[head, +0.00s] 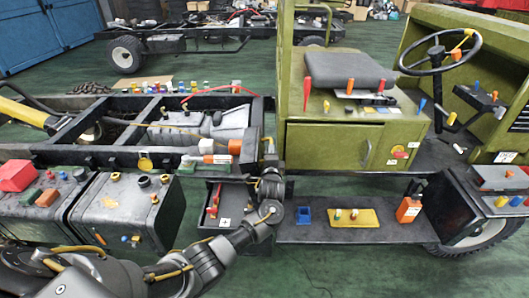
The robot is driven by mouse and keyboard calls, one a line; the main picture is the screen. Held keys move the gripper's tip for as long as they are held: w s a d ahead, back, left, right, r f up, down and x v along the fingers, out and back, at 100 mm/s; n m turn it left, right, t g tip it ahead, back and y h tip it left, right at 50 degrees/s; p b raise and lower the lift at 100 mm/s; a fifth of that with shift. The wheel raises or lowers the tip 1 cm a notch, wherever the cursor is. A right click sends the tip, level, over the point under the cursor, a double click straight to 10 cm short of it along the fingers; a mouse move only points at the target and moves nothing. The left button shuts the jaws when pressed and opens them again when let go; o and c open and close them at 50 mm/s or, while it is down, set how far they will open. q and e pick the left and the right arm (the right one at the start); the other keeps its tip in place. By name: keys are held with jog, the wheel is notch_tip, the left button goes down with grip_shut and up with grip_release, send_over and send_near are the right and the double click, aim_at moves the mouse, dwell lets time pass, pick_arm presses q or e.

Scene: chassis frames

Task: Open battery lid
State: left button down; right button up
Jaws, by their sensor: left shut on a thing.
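A dark battery box (237,196) sits under the truck frame rail, left of the running board, with red parts and a white label on it. My left gripper (269,166) is at the right edge of this box, at the end of my arm that comes in from the lower left. It is shut on what appears to be the battery lid; the wrist and dark surroundings hide most of the contact. I cannot tell how far the lid is open. My right gripper is not in view.
A black tank (125,212) stands left of the box. The olive cab (322,146) rises above. Green floor lies in front, lower right.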

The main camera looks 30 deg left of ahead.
pick_arm(q)
jog(key=shift+w+d+r, duration=0.15)
jog(key=shift+r, duration=0.2)
jog(key=c, duration=1.6)
grip_release()
jog(key=shift+o, duration=0.7)
jog(key=shift+f, duration=0.2)
jog(key=b+v, duration=0.1)
jog(key=v, duration=1)
